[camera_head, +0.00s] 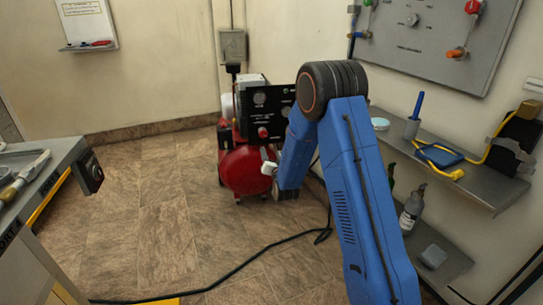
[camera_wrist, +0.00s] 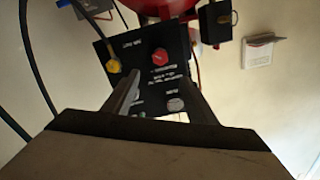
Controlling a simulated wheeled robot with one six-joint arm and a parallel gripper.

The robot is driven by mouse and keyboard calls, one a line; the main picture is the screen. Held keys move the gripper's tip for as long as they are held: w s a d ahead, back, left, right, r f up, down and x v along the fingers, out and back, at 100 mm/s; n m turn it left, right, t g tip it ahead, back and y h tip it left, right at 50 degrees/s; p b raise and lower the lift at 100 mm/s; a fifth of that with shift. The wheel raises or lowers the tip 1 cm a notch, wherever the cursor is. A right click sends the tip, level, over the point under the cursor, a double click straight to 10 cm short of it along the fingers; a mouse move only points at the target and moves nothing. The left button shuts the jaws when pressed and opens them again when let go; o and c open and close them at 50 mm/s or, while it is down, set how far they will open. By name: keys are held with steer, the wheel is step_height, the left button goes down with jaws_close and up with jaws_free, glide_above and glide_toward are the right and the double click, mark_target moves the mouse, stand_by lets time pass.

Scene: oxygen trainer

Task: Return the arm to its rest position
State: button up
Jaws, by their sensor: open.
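My blue arm (camera_head: 350,170) rises from the lower right of the head view to a dark elbow joint, then bends down in front of the compressor's right side. My gripper (camera_wrist: 160,90) shows in the wrist view with its two dark fingers apart and nothing between them. Past the fingers is a black control panel (camera_wrist: 140,62) with a red knob (camera_wrist: 160,57) and a yellow fitting (camera_wrist: 114,66). I cannot tell whether the fingers touch the panel.
A red compressor (camera_head: 246,171) stands on the tiled floor by the back wall. A workbench (camera_head: 40,190) is at left. A grey shelf (camera_head: 475,185) with tools runs along the right wall under a valve board (camera_head: 430,35). A black hose (camera_head: 250,262) crosses the floor; the left-middle floor is clear.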

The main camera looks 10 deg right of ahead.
steer(key=s+d+r+n+g, duration=0.1)
steer(key=s+d+r+g, duration=0.15)
steer(key=s+r, duration=0.65)
steer(key=s+d+r+n+g, duration=0.1)
steer(key=s+r+g, duration=0.3)
steer(key=s+r, duration=0.5)
steer(key=s+d+f+n+g, duration=0.1)
steer(key=s+d+g, duration=0.1)
steer(key=s, duration=1.9)
steer(key=s+d+n+g, duration=0.1)
steer(key=s+g, duration=0.3)
steer(key=s, duration=1.7)
steer(key=shift+s+d+f+g, duration=0.35)
steer(key=shift+d, duration=0.1)
